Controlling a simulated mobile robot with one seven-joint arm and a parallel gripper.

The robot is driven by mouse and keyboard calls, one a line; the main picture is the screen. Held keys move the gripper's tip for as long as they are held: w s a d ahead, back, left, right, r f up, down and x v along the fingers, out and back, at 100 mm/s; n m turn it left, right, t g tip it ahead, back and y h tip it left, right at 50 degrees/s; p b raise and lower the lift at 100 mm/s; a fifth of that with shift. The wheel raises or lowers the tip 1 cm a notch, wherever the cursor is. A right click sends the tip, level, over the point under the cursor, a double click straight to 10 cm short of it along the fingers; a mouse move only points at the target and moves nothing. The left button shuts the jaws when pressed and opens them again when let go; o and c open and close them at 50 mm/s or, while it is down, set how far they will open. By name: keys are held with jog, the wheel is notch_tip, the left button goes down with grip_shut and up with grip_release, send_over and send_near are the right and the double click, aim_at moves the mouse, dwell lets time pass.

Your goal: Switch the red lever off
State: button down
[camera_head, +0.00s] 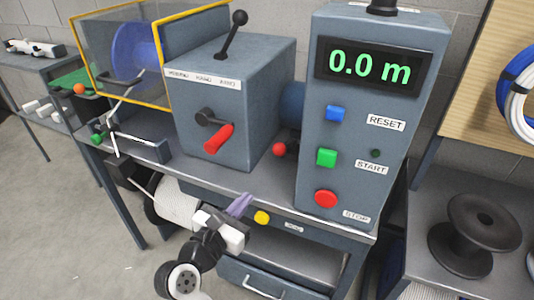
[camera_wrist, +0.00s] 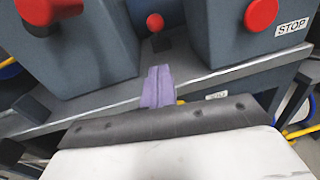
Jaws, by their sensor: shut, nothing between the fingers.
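The red lever (camera_head: 219,138) is on the front of the grey gearbox (camera_head: 260,110), with its handle sticking out from a dark pivot and slanting down to the left. Part of its red handle also shows at the upper left of the wrist view (camera_wrist: 48,8). My gripper (camera_head: 242,203) is low in front of the bench edge, below and right of the lever and apart from it. Its purple fingers (camera_wrist: 158,78) are shut together and empty. The gearbox label above the lever is too small to read surely.
A control box (camera_head: 370,130) with a "0.0 m" display and blue, green and red buttons stands right of the gearbox. A small red ball knob (camera_head: 279,149) sits between them. A black-knobbed lever (camera_head: 234,35) rises from the gearbox top. A yellow knob (camera_head: 262,217) is near my gripper.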

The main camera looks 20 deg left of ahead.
jog(key=shift+w+a+f, duration=0.1)
jog(key=shift+a+f, duration=0.05)
jog(key=shift+f, duration=0.4)
jog(key=shift+w, duration=0.1)
jog(key=w, duration=0.3)
jog(key=w+d+p, duration=0.1)
jog(key=w, duration=0.3)
jog(key=w+p, duration=0.1)
jog(key=w, duration=0.2)
jog(key=shift+w+d+f, duration=0.1)
jog(key=shift+w+d, duration=0.05)
jog(key=shift+w+d+r+p, duration=0.15)
jog(key=shift+w+r+p, duration=0.55)
jog(key=shift+w+r, duration=0.4)
jog(key=shift+w, duration=0.15)
